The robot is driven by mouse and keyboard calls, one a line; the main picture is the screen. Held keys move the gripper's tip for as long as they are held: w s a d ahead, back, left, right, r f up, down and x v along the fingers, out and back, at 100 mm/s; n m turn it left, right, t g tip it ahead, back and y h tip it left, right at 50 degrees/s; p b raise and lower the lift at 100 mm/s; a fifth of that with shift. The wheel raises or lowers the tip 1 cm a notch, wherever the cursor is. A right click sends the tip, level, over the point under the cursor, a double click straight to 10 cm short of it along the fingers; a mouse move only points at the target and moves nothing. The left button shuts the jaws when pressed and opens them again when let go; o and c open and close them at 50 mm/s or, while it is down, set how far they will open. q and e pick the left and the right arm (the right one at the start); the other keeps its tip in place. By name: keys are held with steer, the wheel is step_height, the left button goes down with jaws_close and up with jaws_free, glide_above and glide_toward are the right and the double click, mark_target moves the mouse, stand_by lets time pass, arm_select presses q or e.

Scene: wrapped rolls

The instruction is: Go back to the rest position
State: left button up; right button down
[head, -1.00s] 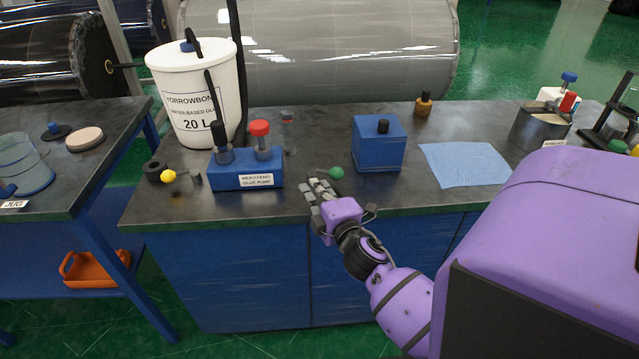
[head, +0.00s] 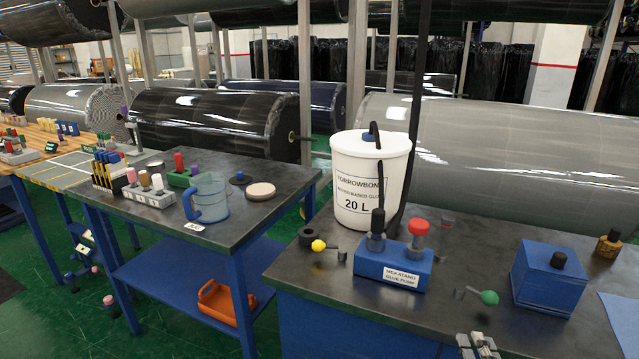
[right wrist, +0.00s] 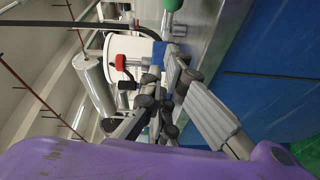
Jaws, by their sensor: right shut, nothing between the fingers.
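My right gripper (head: 478,345) shows only by its fingertips at the bottom edge of the head view, in front of the dark bench top. Its fingers are shut and empty. In the right wrist view the gripper's grey fingers (right wrist: 160,105) come together, with the blue bench front to the right. The green-knobbed piece (head: 488,297) lies on the bench just beyond the fingertips, apart from them. My left gripper is not in view.
The bench (head: 450,325) holds a blue glue pump (head: 392,268), a white glue bucket (head: 370,180) and a blue box (head: 546,280). A second table (head: 240,215) at left carries a clear jug (head: 210,197).

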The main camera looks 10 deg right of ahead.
steer(key=s+a+f+m+g+y+p, duration=0.1)
steer(key=s+a+f+m+g, duration=0.1)
steer(key=s+a+f+m, duration=0.3)
steer(key=s+a+f+m+g+y+p, duration=0.2)
steer(key=a+f+m, duration=0.1)
steer(key=f, duration=0.4)
arm_select(q)
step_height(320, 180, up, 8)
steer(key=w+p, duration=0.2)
steer(key=p, duration=0.2)
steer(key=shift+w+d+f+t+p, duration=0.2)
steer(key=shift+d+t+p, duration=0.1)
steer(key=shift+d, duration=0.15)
arm_select(e)
steer(key=s+a+f+m+g+y, duration=0.1)
steer(key=s+a+f+m+g, duration=0.1)
steer(key=s+a, duration=0.4)
steer(key=s+a+f+m+g+y, duration=0.1)
steer(key=s+a+f, duration=0.4)
steer(key=s, duration=0.7)
steer(key=shift+a+f+m+g+y, duration=0.2)
steer(key=shift+a+m+g+y, duration=0.2)
steer(key=shift+a+m+g, duration=0.4)
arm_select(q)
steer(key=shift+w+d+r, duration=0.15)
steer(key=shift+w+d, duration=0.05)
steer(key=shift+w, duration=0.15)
arm_select(e)
steer(key=shift+a, duration=0.1)
